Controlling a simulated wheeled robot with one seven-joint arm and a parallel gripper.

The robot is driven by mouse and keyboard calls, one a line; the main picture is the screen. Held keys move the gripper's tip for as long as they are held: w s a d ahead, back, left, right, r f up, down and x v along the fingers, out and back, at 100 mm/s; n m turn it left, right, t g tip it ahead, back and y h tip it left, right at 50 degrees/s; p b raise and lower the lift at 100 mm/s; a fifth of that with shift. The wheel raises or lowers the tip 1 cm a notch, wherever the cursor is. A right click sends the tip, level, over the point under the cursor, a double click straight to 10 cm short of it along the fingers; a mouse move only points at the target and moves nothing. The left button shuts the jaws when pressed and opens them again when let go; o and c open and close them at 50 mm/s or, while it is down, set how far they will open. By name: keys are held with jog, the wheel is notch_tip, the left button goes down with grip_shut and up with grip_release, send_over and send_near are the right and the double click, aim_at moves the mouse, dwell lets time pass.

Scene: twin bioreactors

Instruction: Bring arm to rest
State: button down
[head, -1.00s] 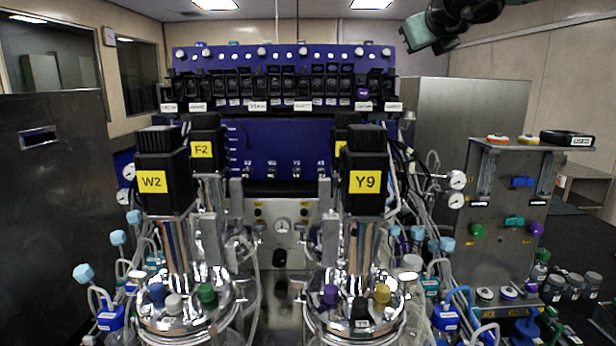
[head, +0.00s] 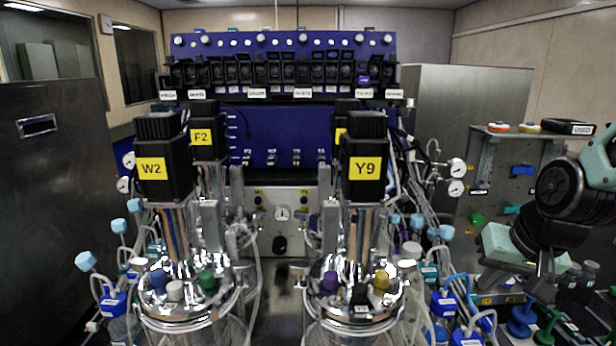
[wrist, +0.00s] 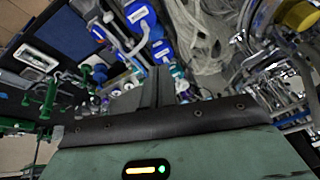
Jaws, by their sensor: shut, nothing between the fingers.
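My arm stands at the right of the head view, in front of the steel side panel. My gripper (head: 542,268) hangs low there, fingers pointing down, partly against the dark arm links. In the wrist view my gripper (wrist: 161,80) shows its dark fingers together, with nothing between them.
Two bioreactors labelled W2 (head: 151,169) and Y9 (head: 364,168) stand in front of me with glossy steel lids. The steel side panel (head: 480,215) carries coloured knobs. Tubing with blue clamps (head: 443,303) crowds the bench left of my gripper. A box marked USED (head: 568,127) sits on top.

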jog(key=s+d+f+n+g, duration=0.2)
jog(key=s+f+n, duration=0.1)
jog(key=s, duration=0.3)
jog(key=s+a+f+n+g+b, duration=0.1)
jog(key=s+a+f+n+b, duration=0.2)
jog(key=a, duration=0.6)
jog(key=s+a+f+n+g+b, duration=0.1)
jog(key=s+a+f+n+b, duration=0.3)
jog(key=s+a+f+b, duration=0.3)
jog(key=s+a+b, duration=0.2)
jog(key=s, duration=0.1)
jog(key=shift+s+f+n+g, duration=0.2)
jog(key=shift+f+n+g, duration=0.1)
jog(key=shift+g, duration=0.1)
